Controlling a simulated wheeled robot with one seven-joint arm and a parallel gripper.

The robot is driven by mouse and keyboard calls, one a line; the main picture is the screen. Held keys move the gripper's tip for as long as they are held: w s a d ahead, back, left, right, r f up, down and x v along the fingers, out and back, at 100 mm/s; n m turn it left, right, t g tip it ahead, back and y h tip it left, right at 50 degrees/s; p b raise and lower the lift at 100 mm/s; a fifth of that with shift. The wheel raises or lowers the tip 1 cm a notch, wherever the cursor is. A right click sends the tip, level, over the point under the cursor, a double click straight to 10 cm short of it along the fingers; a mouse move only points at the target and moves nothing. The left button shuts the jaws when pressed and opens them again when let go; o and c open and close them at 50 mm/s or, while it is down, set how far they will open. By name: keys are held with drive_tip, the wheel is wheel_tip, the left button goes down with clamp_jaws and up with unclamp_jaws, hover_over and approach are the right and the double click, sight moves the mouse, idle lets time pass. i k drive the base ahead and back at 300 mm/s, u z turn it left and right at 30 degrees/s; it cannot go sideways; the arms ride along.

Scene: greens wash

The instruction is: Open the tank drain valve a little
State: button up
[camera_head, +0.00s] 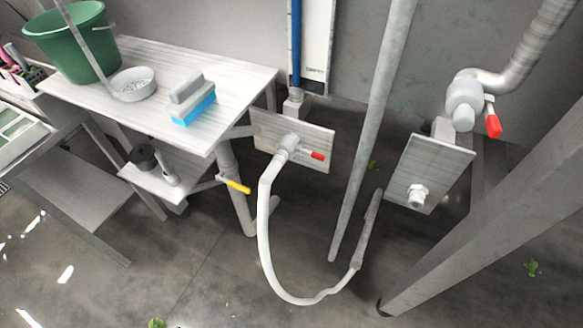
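Several valves show in the head view, and no readable label says which is the tank drain valve. A yellow lever (236,186) sticks out beside a grey vertical pipe (236,190) under the right end of the bench, pointing right and slightly down. A tap with a red lever (317,156) sits on a pale wall plate (318,136), with a white hose attached. Another red lever (493,125) hangs from a large grey valve body (464,100) on a thick pipe at the right. My gripper is not in view.
The white hose (265,235) loops down near the floor. A slanting grey pole (372,130) and a broad beam (480,215) stand at the right. Leaves lie on open floor.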

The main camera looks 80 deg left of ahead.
sight(242, 188)
drive_tip(key=u, duration=0.65)
drive_tip(key=k, duration=0.1)
drive_tip(key=u, duration=2.3)
